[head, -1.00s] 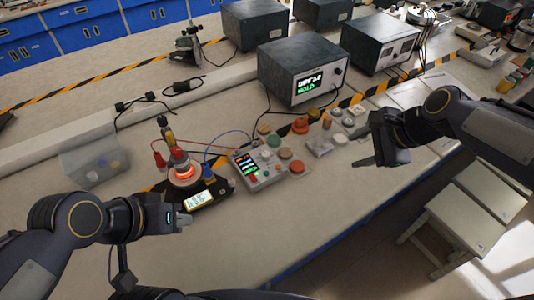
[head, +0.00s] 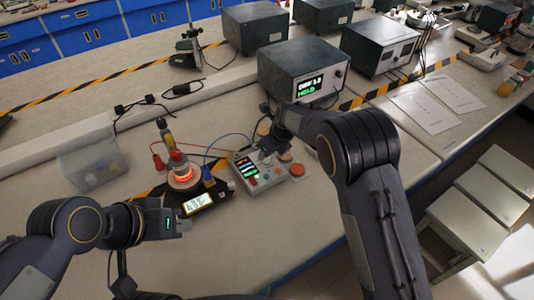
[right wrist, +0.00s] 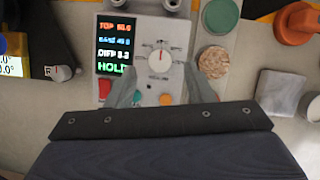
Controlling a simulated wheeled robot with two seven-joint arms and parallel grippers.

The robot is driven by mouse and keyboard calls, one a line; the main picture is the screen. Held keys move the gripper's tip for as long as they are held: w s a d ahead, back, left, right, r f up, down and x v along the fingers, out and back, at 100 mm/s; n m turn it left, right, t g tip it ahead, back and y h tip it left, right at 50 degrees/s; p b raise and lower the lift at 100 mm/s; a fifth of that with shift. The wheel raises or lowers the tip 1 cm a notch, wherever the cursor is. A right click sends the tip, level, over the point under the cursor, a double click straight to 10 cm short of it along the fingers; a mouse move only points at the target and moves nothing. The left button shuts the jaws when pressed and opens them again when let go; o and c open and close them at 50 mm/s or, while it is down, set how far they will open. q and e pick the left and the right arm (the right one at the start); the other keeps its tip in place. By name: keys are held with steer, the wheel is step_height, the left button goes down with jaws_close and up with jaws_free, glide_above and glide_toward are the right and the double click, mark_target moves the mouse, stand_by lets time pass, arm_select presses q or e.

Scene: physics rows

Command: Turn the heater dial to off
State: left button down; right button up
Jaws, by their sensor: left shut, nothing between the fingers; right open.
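The control box (head: 243,172) stands at the middle of the bench. In the right wrist view its panel shows a round white dial (right wrist: 160,61) with a red pointer mark pointing up and printed marks around it. Its display (right wrist: 115,47) reads "HOLD" at the bottom. My right gripper (right wrist: 160,78) is open, its fingertips at either side just below the dial; contact cannot be told. In the head view my right gripper (head: 268,155) covers the dial. My left gripper (head: 184,227) is shut and empty, in front of the glowing heater (head: 182,177).
Beside the heater is a lit readout (head: 197,203); a small knob (right wrist: 61,72) shows at its edge. Red and blue leads run from the heater. A dark instrument (head: 300,72) stands behind.

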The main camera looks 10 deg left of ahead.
steer(key=shift+x, duration=1.75)
steer(key=shift+c, duration=0.2)
steer(key=c, duration=1)
